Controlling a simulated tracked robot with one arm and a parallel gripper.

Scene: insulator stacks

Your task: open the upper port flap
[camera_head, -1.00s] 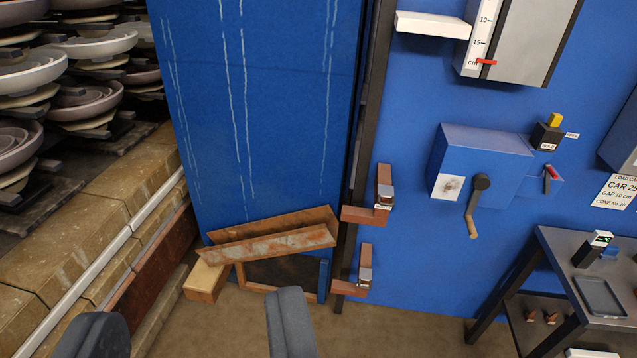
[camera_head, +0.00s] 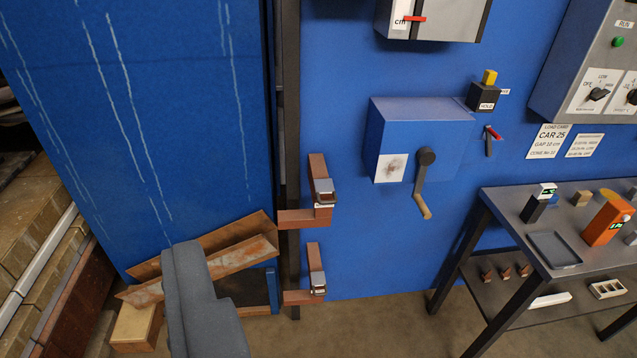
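Two rust-brown brackets with metal latch pieces sit one above the other at the right edge of the tall blue door. The upper one (camera_head: 319,178) is the likely upper port flap, though no label shows. The lower one (camera_head: 317,262) is just above the floor. Both look closed against the blue wall. My gripper (camera_head: 195,270) is at the bottom left, its two grey fingers together with nothing seen between them. It is left of both brackets and apart from them in the picture, in front of the rusty channel pieces.
A blue box with a crank handle (camera_head: 424,185) juts from the wall on the right. A dark bench (camera_head: 500,215) with a tray and tools stands further right. Rusty channels (camera_head: 245,252) lean at the door's foot. Floor between brackets and bench is clear.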

